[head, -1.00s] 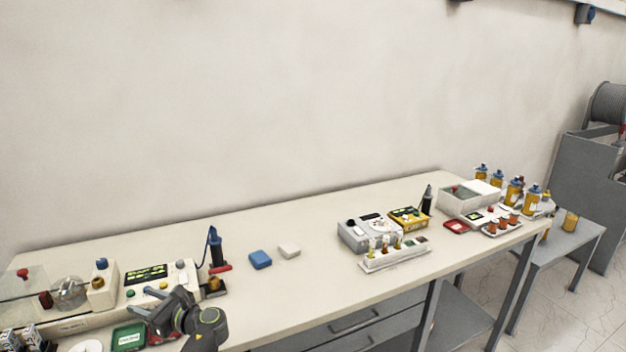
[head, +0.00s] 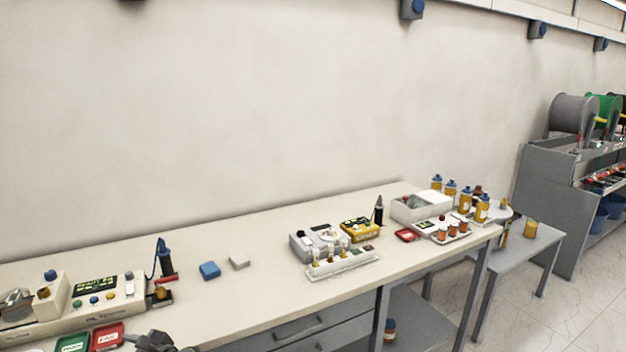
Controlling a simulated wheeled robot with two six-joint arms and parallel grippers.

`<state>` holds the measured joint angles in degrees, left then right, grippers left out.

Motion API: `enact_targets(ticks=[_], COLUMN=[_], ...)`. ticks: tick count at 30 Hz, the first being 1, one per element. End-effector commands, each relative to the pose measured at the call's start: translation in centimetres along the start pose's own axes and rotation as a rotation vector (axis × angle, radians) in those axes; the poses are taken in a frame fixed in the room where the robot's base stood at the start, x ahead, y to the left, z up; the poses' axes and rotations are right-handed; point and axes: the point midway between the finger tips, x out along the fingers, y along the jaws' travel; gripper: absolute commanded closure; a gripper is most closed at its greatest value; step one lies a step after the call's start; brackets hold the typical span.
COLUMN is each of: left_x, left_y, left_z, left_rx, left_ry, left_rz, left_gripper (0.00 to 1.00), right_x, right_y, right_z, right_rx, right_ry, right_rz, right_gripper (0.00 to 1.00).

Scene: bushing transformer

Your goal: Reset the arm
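One of my grippers (head: 160,342) shows only in part at the bottom edge of the head view, in front of the workbench (head: 260,245) and beside the red tray (head: 107,336). Its fingers are mostly cut off by the frame, so I cannot tell whether it is open or shut. It comes from the left part of the picture and appears to be my left one. My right gripper is not in view.
A control unit (head: 112,297) stands at the bench's left. Blue (head: 209,270) and white (head: 239,261) blocks lie mid-bench. A grey tester (head: 310,242), a yellow box (head: 360,230) and a vial rack (head: 343,264) stand right of them. A side table (head: 530,246) stands beyond the bench.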

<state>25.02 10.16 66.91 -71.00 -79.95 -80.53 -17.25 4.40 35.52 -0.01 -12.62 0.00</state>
Motion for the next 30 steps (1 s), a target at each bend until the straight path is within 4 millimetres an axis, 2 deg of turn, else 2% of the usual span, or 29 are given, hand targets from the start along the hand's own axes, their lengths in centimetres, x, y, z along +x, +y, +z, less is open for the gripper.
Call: enact_targets(ticks=[4, 8, 11, 17, 21, 24, 30], left_x=[-0.4, -1.1, -2.1, -6.0, -9.8, -12.5, -16.5], left_y=[3.0, 6.3, 9.7, 17.5, 22.4, 25.1, 28.3], left_z=[-1.8, -3.5, -5.1, -7.4, -7.6, -7.0, -5.4], left_rx=[-0.133, -0.286, -0.441, -0.824, -1.073, -1.219, -1.401], left_ry=[0.085, 0.179, 0.274, 0.501, 0.642, 0.724, 0.822], left_rz=[0.028, 0.069, 0.122, 0.304, 0.469, 0.589, 0.773], left_gripper=[0.53, 0.53, 0.53, 0.53, 0.53, 0.53, 0.53], right_x=[0.0, 0.0, 0.0, 0.0, 0.0, 0.0, 0.0], right_y=[-0.8, -0.6, 0.0, 0.7, 0.7, 0.7, 0.6], right_z=[-0.1, -0.1, -0.1, -0.1, -0.1, -0.1, -0.1], right_rx=[0.004, 0.003, 0.000, -0.004, -0.004, -0.004, -0.003], right_ry=[0.001, 0.001, 0.001, 0.002, 0.002, 0.002, 0.002], right_rz=[-0.009, -0.007, 0.000, 0.008, 0.008, 0.008, 0.007], right_gripper=[0.64, 0.64, 0.64, 0.64, 0.64, 0.64, 0.64])
